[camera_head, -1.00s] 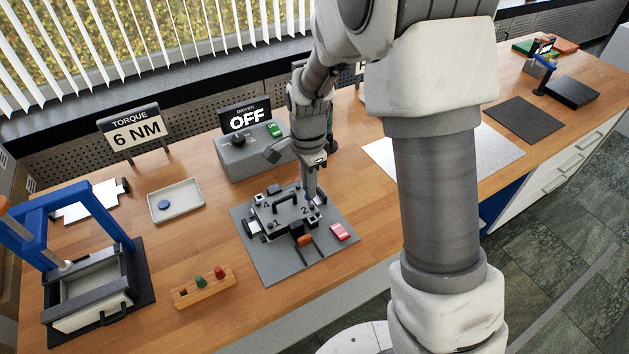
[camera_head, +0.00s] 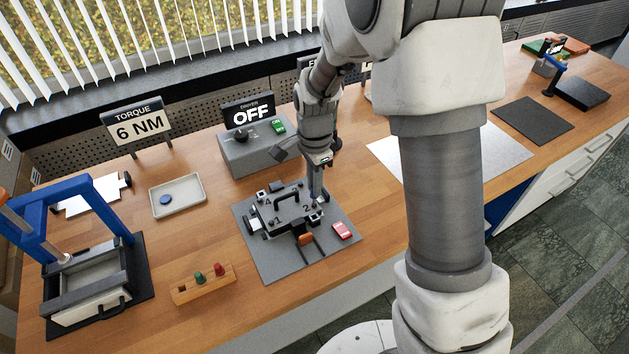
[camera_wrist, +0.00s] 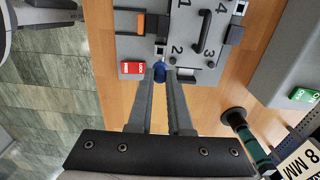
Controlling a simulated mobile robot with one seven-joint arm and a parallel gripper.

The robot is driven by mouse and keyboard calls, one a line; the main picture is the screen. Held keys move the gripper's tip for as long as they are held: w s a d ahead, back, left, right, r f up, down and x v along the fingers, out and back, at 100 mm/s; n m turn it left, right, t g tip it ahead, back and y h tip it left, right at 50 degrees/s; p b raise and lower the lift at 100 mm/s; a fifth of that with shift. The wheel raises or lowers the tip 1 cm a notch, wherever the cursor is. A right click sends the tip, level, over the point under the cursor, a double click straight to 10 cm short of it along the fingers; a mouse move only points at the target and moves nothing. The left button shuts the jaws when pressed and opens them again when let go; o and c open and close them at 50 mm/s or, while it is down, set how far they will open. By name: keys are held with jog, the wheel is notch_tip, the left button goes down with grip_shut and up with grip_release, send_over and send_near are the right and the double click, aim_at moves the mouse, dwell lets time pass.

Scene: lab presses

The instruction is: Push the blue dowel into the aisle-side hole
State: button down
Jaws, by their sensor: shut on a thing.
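The blue dowel (camera_wrist: 160,72) shows in the wrist view between my fingertips. My gripper (camera_wrist: 162,82) is shut on it. In the head view my gripper (camera_head: 317,200) points down at the fixture block (camera_head: 283,215), at its right corner near the number 2. The block (camera_wrist: 203,30) bears the numbers 1 to 4 and a black handle. The dowel is at the block's edge beside the 2 in the wrist view. The fingers and dowel hide the hole under it, so I cannot tell whether the dowel is in it.
The block sits on a grey mat (camera_head: 283,268) with a red tag (camera_head: 342,230) and an orange clamp handle (camera_head: 305,239). A driver box (camera_head: 258,155) reading OFF stands behind. A wooden pin rack (camera_head: 204,290), a tray (camera_head: 178,212) and a blue press (camera_head: 92,207) are to the left.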

aim_at(314, 202)
jog(key=shift+f+b, duration=1.45)
jog(key=shift+f, duration=0.85)
jog(key=shift+f+b, duration=1.6)
jog(key=shift+f, duration=0.45)
jog(key=c, duration=0.8)
grip_release()
jog(key=shift+o, duration=0.2)
notch_tip(314, 202, up, 17)
jog(key=shift+f+p, duration=0.1)
jog(key=shift+p, duration=0.55)
jog(key=shift+r, duration=0.35)
